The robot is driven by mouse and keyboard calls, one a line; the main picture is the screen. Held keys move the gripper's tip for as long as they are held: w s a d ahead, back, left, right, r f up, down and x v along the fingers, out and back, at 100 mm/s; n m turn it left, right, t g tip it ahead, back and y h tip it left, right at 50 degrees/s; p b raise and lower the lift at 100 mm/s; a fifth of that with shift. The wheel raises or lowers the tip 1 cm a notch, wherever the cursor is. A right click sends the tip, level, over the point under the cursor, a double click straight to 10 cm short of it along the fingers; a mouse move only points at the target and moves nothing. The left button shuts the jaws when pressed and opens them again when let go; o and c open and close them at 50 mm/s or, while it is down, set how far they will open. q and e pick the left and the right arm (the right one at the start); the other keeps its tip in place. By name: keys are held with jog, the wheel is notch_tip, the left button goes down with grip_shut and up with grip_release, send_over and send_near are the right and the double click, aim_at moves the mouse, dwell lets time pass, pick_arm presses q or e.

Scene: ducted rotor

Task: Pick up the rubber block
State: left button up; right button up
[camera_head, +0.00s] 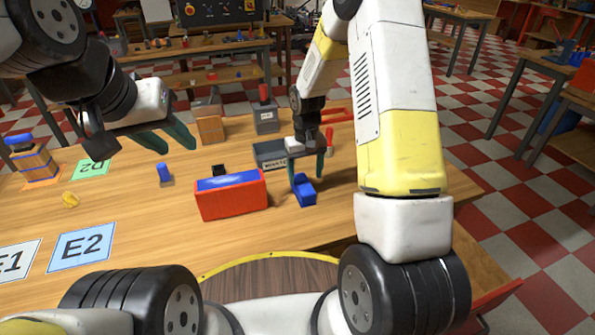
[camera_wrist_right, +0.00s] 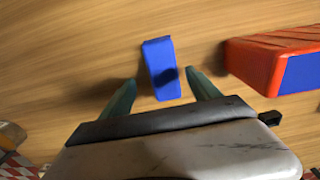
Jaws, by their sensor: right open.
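A blue block (camera_head: 305,190), which looks like the rubber block, sits on the wooden table just right of the red box. My right gripper (camera_head: 307,178) is open with its fingers pointing down close to this block. In the right wrist view the blue block (camera_wrist_right: 160,66) lies ahead of and between the two open fingers of the right gripper (camera_wrist_right: 161,77), with gaps on both sides. The fingers do not appear to touch it. My left gripper (camera_head: 181,147) is open and empty above the left part of the table.
A red box with a blue top (camera_head: 232,197) stands left of the block; it also shows in the right wrist view (camera_wrist_right: 260,62). A small blue item (camera_head: 165,173), a yellow piece (camera_head: 70,200) and an E2 card (camera_head: 82,246) lie further left. A grey bin (camera_head: 268,155) stands behind.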

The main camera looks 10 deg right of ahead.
aim_at(303, 183)
jog(key=f, duration=0.4)
jog(key=shift+w+a+f, duration=0.1)
jog(key=shift+a+f, duration=0.2)
jog(key=shift+f, duration=0.1)
grip_shut()
jog(key=shift+r, duration=0.15)
jog(key=shift+r, duration=0.55)
notch_tip(303, 183, up, 2)
jog(key=shift+r, duration=0.15)
jog(key=s+a, duration=0.1)
jog(key=s, duration=0.4)
jog(key=s+a+r, duration=0.1)
jog(key=s, duration=0.4)
jog(key=s+a, duration=0.1)
jog(key=s, duration=0.4)
jog(key=shift+s+r, duration=0.2)
jog(key=shift+s, duration=0.2)
